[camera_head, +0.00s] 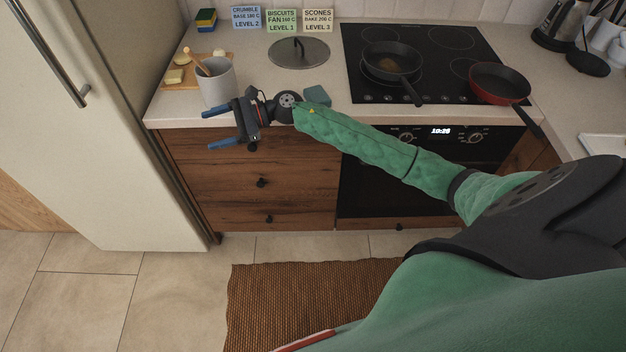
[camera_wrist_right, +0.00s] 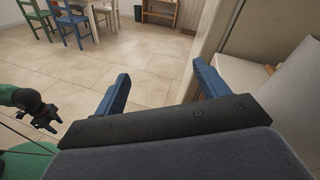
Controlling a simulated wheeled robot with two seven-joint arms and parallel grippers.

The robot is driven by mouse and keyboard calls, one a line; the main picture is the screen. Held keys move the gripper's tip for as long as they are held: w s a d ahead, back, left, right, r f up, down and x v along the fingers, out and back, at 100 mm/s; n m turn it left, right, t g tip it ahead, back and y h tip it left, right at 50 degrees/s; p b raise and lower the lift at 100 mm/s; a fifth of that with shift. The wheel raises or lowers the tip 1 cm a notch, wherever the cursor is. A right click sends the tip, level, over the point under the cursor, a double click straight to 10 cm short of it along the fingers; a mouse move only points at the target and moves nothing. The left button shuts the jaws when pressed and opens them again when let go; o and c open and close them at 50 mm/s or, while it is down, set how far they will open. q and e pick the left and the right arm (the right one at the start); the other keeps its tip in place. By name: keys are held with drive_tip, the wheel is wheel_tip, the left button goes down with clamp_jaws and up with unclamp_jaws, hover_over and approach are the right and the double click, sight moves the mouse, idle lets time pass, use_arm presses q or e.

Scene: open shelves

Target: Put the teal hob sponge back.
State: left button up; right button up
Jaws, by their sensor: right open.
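The teal sponge (camera_head: 317,95) lies on the worktop near its front edge, left of the hob, just behind my right forearm. My right gripper (camera_head: 208,130) is open and empty. It is in front of the worktop edge, left of the sponge, with its blue fingers pointing left. In the right wrist view the fingers (camera_wrist_right: 160,78) are spread apart with only floor between them. The sponge is not in that view. A dark gripper on a green arm, seemingly my left gripper (camera_wrist_right: 45,118), shows at the left of the wrist view; its jaws are unclear.
A grey crock (camera_head: 217,80) with utensils stands close behind the right gripper. A round lid (camera_head: 299,52) lies behind the sponge. The black hob (camera_head: 430,40) holds a dark pan (camera_head: 391,62) and a red pan (camera_head: 499,82). Yellow-topped sponges (camera_head: 206,19) sit at the back left. A fridge (camera_head: 90,130) rises left.

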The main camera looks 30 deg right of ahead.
drive_tip(key=s+d+f+n+t+h, duration=0.25)
drive_tip(key=f+n+h, duration=0.25)
drive_tip(key=f+n, duration=0.55)
drive_tip(key=s+d+f+n+t+h, duration=0.25)
drive_tip(key=s+f+n+h, duration=0.2)
drive_tip(key=f+n, duration=0.6)
drive_tip(key=s+d+f+n+t+h, duration=0.2)
drive_tip(key=f+n+t+h, duration=0.3)
drive_tip(key=f+n, duration=0.5)
drive_tip(key=s+a+f+m+g, duration=0.1)
drive_tip(key=s+f+m+g, duration=0.3)
drive_tip(key=s, duration=0.6)
drive_tip(key=s+a+f+m+g, duration=0.1)
drive_tip(key=s+f+m+g, duration=0.2)
drive_tip(key=s+f, duration=0.5)
drive_tip(key=s+a+f+m+g, duration=0.2)
drive_tip(key=s+f+m+g, duration=0.2)
drive_tip(key=s, duration=1)
wheel_tip(320, 180, down, 2)
drive_tip(key=shift+f+m+g+h, duration=0.1)
drive_tip(key=shift+m+g+h, duration=0.3)
drive_tip(key=shift+g, duration=0.7)
drive_tip(key=shift+w, duration=0.1)
